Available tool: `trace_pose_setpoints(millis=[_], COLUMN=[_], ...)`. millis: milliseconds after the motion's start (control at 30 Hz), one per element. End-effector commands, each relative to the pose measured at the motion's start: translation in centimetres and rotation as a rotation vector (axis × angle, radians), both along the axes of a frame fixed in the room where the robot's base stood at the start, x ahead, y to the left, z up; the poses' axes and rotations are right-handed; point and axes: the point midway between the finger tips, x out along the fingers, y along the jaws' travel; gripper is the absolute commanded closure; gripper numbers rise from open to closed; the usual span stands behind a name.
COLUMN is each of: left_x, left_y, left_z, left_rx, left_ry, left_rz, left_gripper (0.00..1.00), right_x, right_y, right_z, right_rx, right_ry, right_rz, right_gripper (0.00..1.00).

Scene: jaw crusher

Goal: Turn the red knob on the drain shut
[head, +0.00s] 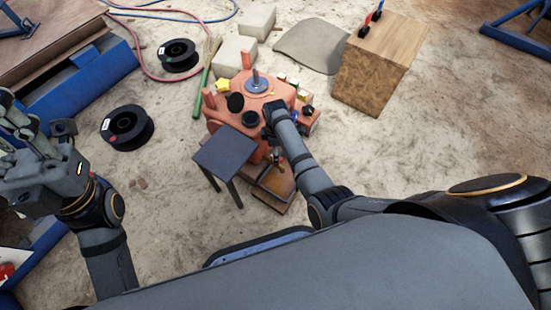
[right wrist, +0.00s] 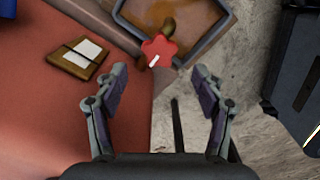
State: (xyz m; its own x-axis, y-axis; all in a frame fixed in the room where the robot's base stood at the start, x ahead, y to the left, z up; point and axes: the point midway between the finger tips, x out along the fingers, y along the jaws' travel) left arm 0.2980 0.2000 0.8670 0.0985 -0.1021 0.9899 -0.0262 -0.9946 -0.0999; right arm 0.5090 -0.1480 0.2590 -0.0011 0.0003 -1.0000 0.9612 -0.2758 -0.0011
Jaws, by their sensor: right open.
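The red star-shaped knob (right wrist: 158,51) with a white mark shows in the right wrist view, on a brass drain fitting (right wrist: 168,27) beside the red machine (right wrist: 60,120). My right gripper (right wrist: 160,70) is open, with its two fingers apart. In that picture the knob shows just beyond the fingertips, between their lines, and nothing is held. In the head view the orange-red machine (head: 228,113) stands in the middle, and my right forearm hides part of it. I cannot make out the knob there. My left gripper (head: 36,118) is open and empty at the left, far from the machine.
A tray (right wrist: 205,48) with brown liquid lies beyond the knob. A small dark table (head: 225,155) stands left of the drain side. A wooden box (head: 372,85), black spools (head: 127,128), pale blocks (head: 234,52) and a green-handled broom (head: 202,92) surround the machine. Sandy floor is free at lower left.

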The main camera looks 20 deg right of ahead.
Motion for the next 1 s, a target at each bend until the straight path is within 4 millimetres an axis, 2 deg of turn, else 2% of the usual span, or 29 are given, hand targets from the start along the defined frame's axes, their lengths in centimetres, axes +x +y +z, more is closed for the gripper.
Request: trace_pose_setpoints(millis=[33, 100, 233, 400, 667, 1000], left_x=[-0.8, -0.6, -0.5, -0.5, -0.4, -0.4], left_y=[-0.1, -0.1, -0.1, -0.2, -0.2, -0.2], left_z=[-0.9, -2.1, -3.1, -3.5, -3.4, -3.4], left_rx=[0.002, 0.002, 0.003, 0.004, 0.004, 0.004], left_ry=[-0.041, -0.032, -0.031, -0.030, -0.028, -0.028], left_rz=[0.001, 0.009, 0.018, 0.023, 0.024, 0.023], left_gripper=[0.60, 0.60, 0.60, 0.60, 0.60, 0.60], right_x=[0.0, 0.0, 0.0, 0.0, 0.0, 0.0], right_y=[0.0, 0.0, 0.0, 0.0, 0.0, 0.0], right_z=[-1.5, -3.2, -4.9, -5.6, -5.6, -5.6], right_rx=[0.000, 0.000, 0.001, 0.001, 0.000, 0.000], right_ry=[0.000, 0.000, -0.001, -0.001, -0.001, -0.001], right_rz=[0.000, 0.000, -0.001, -0.001, -0.001, -0.001], right_gripper=[0.31, 0.31, 0.31, 0.31, 0.32, 0.78])
